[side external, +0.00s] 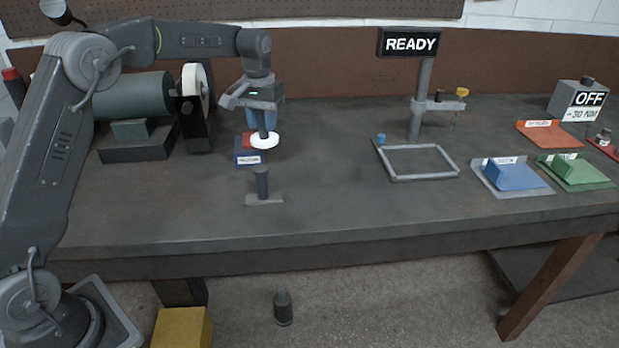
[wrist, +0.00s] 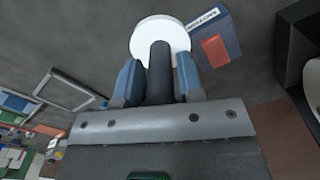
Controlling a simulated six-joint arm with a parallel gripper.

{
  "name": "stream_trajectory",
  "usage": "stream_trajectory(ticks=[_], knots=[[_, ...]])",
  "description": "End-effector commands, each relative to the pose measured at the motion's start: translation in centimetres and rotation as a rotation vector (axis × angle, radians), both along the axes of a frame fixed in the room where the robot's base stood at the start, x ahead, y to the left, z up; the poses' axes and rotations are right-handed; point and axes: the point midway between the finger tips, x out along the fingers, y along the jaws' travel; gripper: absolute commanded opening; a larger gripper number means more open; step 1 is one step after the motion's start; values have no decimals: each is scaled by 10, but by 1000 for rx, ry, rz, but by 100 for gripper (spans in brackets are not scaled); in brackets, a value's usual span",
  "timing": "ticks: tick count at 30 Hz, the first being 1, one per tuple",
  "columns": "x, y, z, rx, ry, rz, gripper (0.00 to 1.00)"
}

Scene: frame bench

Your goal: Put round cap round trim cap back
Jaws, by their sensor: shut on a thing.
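My gripper (side external: 262,108) is shut on the dark upright handle (wrist: 160,75) of a tool with a white round disc (side external: 264,141) at its lower end. The handle also shows between the blue finger pads (wrist: 160,62) in the wrist view, with the white disc (wrist: 150,28) beyond it. The disc is beside a blue block (side external: 248,156) with a red top; I cannot tell whether they touch. A small blue round cap (side external: 381,138) is at the back-left corner of a grey rectangular frame (side external: 420,177). I cannot tell which piece is the trim cap.
A dark post (side external: 262,184) on a flat base stands in front of the disc. A grinder (side external: 135,97) is at left. A READY sign (side external: 411,43) stands behind the frame. Blue (side external: 513,176) and green (side external: 575,168) trays are at right. The bench between post and frame is clear.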

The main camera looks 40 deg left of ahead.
Motion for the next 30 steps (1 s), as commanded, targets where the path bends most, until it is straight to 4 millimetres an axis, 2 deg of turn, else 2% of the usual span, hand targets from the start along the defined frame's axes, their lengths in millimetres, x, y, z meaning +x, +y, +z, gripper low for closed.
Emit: stream_trajectory(ticks=[9, 15, 23, 30], knots=[[28, -60, -40, -1, 2, -6, 9], [44, -91, -61, 0, 0, -4, 9], [49, -101, -73, 0, 1, -1, 9], [49, -100, -105, 0, 2, -1, 9]])
